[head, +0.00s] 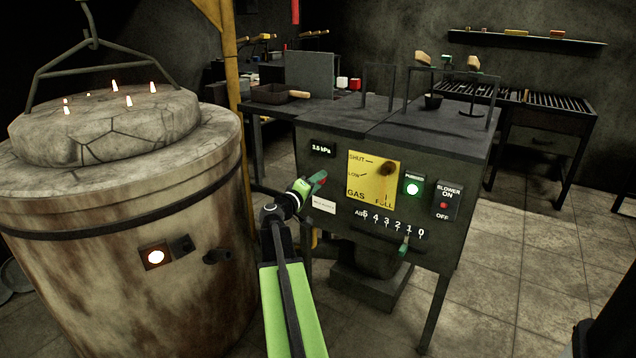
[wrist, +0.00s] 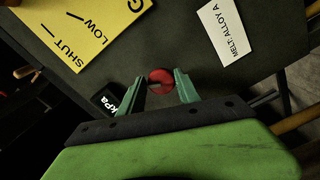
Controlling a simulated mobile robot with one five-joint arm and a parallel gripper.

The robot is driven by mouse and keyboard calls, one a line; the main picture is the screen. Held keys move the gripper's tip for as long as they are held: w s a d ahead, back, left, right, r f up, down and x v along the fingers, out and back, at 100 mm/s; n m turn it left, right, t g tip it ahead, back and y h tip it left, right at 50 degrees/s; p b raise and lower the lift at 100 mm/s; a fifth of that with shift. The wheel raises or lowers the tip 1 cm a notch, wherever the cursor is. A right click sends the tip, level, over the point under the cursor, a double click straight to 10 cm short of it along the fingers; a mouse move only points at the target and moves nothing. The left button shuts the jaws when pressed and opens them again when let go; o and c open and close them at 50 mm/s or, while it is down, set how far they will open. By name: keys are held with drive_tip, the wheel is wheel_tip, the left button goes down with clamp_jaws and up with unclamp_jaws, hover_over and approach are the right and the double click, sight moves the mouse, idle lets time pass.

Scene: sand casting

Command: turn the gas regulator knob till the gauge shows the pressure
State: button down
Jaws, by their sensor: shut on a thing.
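The gas regulator knob is a red round knob (wrist: 161,80) on the dark front panel, at the panel's left side. A bit of its red also shows in the head view (head: 322,181). My gripper (head: 315,185) is at the panel, its two green fingers (wrist: 161,88) on either side of the knob, shut on it.
A yellow gas plate (head: 373,178) marked SHUT, LOW and FULL is right of the knob. A white "MELT: ALLOY A" label (wrist: 227,32) is beside it. A large furnace (head: 120,210) stands close on the left.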

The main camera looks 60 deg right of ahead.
drive_tip(key=shift+f+m, duration=0.1)
drive_tip(key=shift+m, duration=0.8)
drive_tip(key=c, duration=0.9)
unclamp_jaws()
